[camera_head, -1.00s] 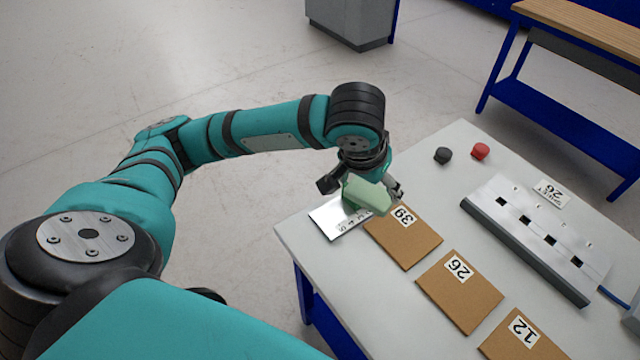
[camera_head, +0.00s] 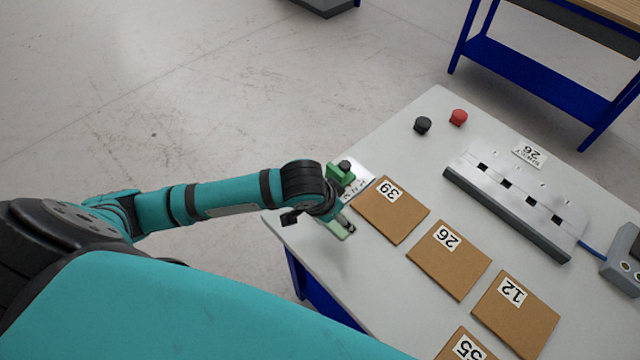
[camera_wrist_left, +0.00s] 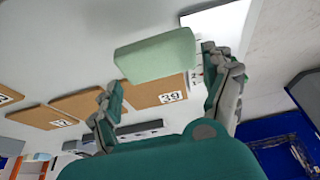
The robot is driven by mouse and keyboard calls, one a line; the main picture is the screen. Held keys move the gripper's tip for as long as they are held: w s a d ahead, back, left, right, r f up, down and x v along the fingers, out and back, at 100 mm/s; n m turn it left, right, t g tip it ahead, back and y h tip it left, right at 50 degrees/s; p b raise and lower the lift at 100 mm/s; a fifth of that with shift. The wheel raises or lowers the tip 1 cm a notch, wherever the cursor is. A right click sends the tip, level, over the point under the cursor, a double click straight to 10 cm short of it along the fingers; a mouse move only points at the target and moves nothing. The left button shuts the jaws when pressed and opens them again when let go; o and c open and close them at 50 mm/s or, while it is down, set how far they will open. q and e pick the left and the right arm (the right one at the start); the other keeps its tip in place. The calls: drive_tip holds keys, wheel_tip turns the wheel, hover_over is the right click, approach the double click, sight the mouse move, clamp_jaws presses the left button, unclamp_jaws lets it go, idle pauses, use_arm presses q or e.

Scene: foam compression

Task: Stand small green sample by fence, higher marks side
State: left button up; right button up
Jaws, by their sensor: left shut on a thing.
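The small pale green sample (camera_wrist_left: 155,57) is a block held between the fingers of my left gripper (camera_wrist_left: 163,82) in the wrist view. In the head view only a bit of the sample (camera_head: 340,231) shows beside my left gripper (camera_head: 325,218), near the table's left edge. A silvery plate with printed marks (camera_head: 362,182) lies just beyond the gripper, partly hidden by it. A darker green piece with a black top (camera_head: 340,174) stands at the plate's far left; I cannot tell if it is the fence. My right gripper is not in view.
Brown pads numbered 39 (camera_head: 385,220), 26 (camera_head: 445,270) and 12 (camera_head: 520,318) lie in a row to the right. A metal rail fixture (camera_head: 510,205), a black knob (camera_head: 422,125) and a red knob (camera_head: 458,117) stand farther back. The table (camera_head: 400,160) is bare between them.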

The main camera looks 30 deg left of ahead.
use_arm(q)
drive_tip(key=w+a, duration=0.2)
drive_tip(key=w+a+p, duration=0.1)
drive_tip(key=w+a, duration=0.2)
drive_tip(key=w+a+f+p, duration=0.1)
drive_tip(key=w+a, duration=0.1)
drive_tip(key=a, duration=0.1)
drive_tip(key=shift+w, duration=0.4)
drive_tip(key=shift+w+f, duration=0.1)
wheel_tip(320, 180, down, 2)
drive_tip(key=shift+f+p, duration=0.1)
drive_tip(key=shift+p, duration=0.4)
drive_tip(key=shift+f, duration=0.55)
drive_tip(key=o, duration=0.7)
drive_tip(key=shift+f, duration=0.1)
